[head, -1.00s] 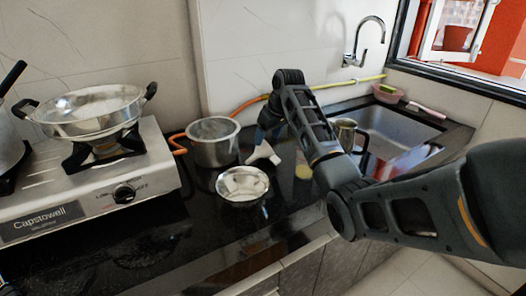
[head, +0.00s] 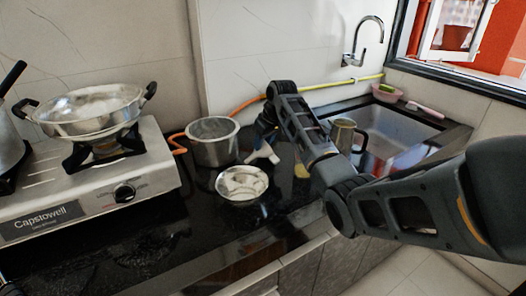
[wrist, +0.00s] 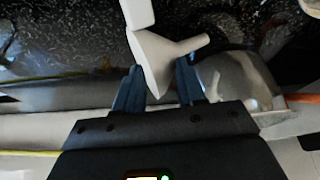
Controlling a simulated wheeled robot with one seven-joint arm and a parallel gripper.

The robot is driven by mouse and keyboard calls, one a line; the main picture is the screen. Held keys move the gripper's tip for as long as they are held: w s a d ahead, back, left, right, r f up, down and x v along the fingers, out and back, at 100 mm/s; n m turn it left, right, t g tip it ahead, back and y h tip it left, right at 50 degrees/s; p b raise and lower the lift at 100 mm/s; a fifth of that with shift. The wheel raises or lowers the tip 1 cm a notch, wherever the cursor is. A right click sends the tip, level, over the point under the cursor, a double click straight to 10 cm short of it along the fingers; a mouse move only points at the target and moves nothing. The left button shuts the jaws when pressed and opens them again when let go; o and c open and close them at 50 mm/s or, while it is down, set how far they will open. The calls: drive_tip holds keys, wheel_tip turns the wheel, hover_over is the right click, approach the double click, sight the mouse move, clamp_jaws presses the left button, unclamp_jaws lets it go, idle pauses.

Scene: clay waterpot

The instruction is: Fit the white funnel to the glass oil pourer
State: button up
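My gripper (head: 264,141) is low at the funnel in the head view. The fingers stand apart on either side of it, and I see no clear grip. A small yellowish vessel (head: 301,171), which looks like the glass oil pourer, stands right of the funnel, partly hidden by my arm.
A steel pot (head: 214,145) stands left of the funnel and a steel bowl (head: 241,184) in front of it. A steel jug (head: 343,134) stands by the sink (head: 393,133). The stove (head: 90,185) fills the left. The front counter is clear.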

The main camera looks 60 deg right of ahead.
drive_tip(key=c, duration=0.3)
